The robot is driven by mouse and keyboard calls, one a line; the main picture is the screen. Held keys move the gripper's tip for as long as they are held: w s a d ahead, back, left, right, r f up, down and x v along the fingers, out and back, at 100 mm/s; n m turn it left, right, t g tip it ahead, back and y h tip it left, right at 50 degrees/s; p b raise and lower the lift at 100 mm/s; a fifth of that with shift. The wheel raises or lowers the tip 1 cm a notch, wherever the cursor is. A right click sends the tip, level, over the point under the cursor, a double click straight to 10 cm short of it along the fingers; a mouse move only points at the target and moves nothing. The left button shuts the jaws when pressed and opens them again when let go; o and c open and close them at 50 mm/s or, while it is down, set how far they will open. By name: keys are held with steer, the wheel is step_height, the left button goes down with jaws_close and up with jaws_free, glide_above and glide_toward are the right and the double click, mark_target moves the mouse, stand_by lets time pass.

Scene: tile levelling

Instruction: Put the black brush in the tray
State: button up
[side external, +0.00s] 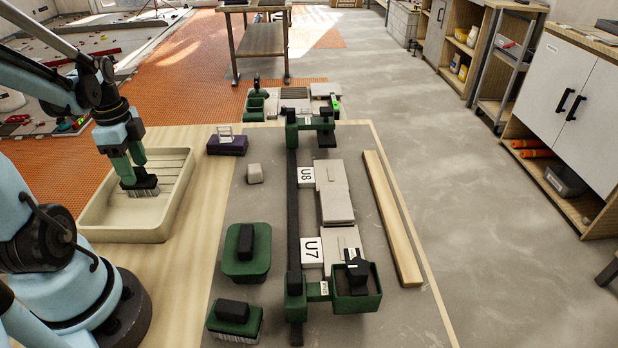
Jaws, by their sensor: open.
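The black brush (143,188), with pale bristles pointing down, is inside the beige tray (112,236) at the left, near the tray's middle. My gripper (131,168) reaches down into the tray right above the brush. Its green fingers are open around or just over the brush's top, which they partly hide. I cannot tell whether a finger still touches the brush, or whether the bristles rest fully on the tray floor.
A green float (246,268) and a green-topped brush (233,322) with black handles lie right of my arm. A purple block (227,146) and a grey block (255,173) sit right of the tray. A black rail (293,210), pale tiles (336,205) and wooden strip (392,215) lie further right.

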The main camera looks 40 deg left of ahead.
mark_target(134, 167)
step_height(134, 167, up, 10)
steer(key=w+d+f+n+t, duration=0.1)
steer(key=w+d+n+t, duration=0.2)
steer(key=d, duration=0.8)
steer(key=w+d+f+n+t, duration=0.2)
steer(key=w+d+n+t, duration=0.2)
steer(key=d, duration=0.7)
steer(key=w+n, duration=0.2)
steer(key=w, duration=0.1)
